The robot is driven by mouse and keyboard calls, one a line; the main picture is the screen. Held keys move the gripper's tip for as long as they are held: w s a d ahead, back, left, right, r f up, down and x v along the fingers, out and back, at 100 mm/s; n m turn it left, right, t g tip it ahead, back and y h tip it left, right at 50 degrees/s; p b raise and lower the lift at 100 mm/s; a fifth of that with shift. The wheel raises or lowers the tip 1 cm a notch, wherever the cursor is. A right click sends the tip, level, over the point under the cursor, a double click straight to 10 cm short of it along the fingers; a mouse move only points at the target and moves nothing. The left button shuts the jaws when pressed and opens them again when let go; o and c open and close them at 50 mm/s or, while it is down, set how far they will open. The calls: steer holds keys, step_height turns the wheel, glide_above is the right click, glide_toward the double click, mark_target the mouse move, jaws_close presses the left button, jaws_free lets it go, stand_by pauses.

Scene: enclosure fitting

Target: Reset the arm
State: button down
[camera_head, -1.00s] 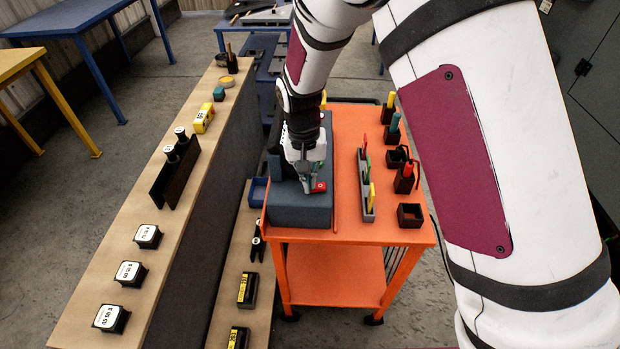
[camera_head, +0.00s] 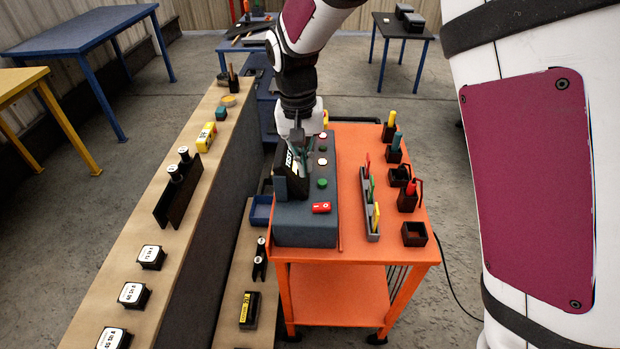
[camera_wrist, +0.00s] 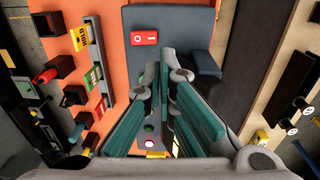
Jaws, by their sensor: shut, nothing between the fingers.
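My gripper (camera_head: 297,140) is above the grey-blue enclosure box (camera_head: 300,235) on the orange cart. In the wrist view the green-padded fingers of my gripper (camera_wrist: 166,70) come together at the tips with nothing between them. A red rocker switch (camera_head: 321,208) sits on the box's near part and also shows in the wrist view (camera_wrist: 144,38). A black labelled block (camera_head: 291,178) stands at the box's left side, partly behind or beside the gripper.
A long wooden shelf (camera_head: 150,215) at left holds meters and a yellow block (camera_head: 206,136). A blue bin (camera_head: 261,210) is beside the cart.

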steer(key=shift+a+r, duration=0.15)
steer(key=shift+r, duration=0.75)
steer(key=s+d+r+t+y, duration=0.1)
steer(key=s+d+r+t, duration=0.3)
steer(key=s+d+r, duration=1.25)
steer(key=s+d+f+t, duration=0.1)
steer(key=s+d, duration=0.3)
steer(key=s, duration=0.3)
steer(key=shift+s+f, duration=0.25)
